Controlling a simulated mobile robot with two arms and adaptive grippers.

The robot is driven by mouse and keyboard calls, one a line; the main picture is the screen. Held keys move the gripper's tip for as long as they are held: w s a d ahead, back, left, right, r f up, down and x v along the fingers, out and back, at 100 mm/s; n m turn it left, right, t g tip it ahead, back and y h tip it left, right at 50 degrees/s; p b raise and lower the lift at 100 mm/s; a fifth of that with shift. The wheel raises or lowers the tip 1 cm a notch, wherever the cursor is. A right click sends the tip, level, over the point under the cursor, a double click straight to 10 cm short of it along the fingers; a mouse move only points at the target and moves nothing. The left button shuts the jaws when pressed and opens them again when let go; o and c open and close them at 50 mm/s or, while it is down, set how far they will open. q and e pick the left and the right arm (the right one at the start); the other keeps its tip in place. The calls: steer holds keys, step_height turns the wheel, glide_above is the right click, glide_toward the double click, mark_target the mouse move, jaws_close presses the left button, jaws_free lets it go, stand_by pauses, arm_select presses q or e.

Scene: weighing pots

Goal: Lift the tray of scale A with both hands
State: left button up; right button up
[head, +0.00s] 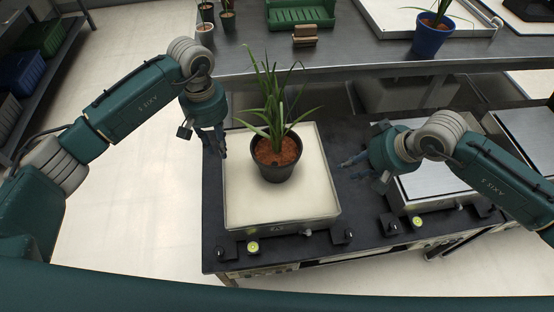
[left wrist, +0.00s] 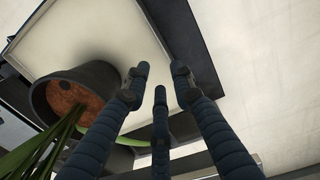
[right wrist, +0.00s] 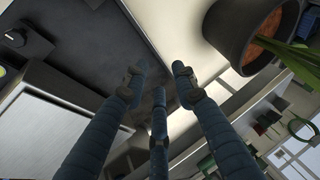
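The cream tray (head: 300,211) of the scale at the left of the counter bears a dark pot (head: 276,166) with brown soil and a green long-leaved plant (head: 277,105). I take this to be scale A; its label is too small to read surely. My left gripper (head: 222,150) is at the tray's left edge, fingers down. In the left wrist view its fingers (left wrist: 160,75) are spread and empty near the tray rim (left wrist: 165,45). My right gripper (head: 347,163) is to the right of the tray. In the right wrist view its fingers (right wrist: 160,75) are apart and empty near the tray edge (right wrist: 165,60).
A second scale (head: 440,185) with a metal plate stands at the right, partly behind my right arm. Black knobs (head: 342,237) line the counter front. A steel shelf (head: 350,58) behind holds a blue pot (head: 432,35), a green crate (head: 300,12) and small pots (head: 205,32).

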arm_select(q)
steer(key=shift+a, duration=0.35)
arm_select(e)
steer(key=shift+s+d+f, duration=0.1)
steer(key=shift+d+f, duration=0.05)
steer(key=shift+d, duration=0.05)
arm_select(q)
steer(key=shift+s, duration=0.1)
steer(key=shift+f, duration=0.1)
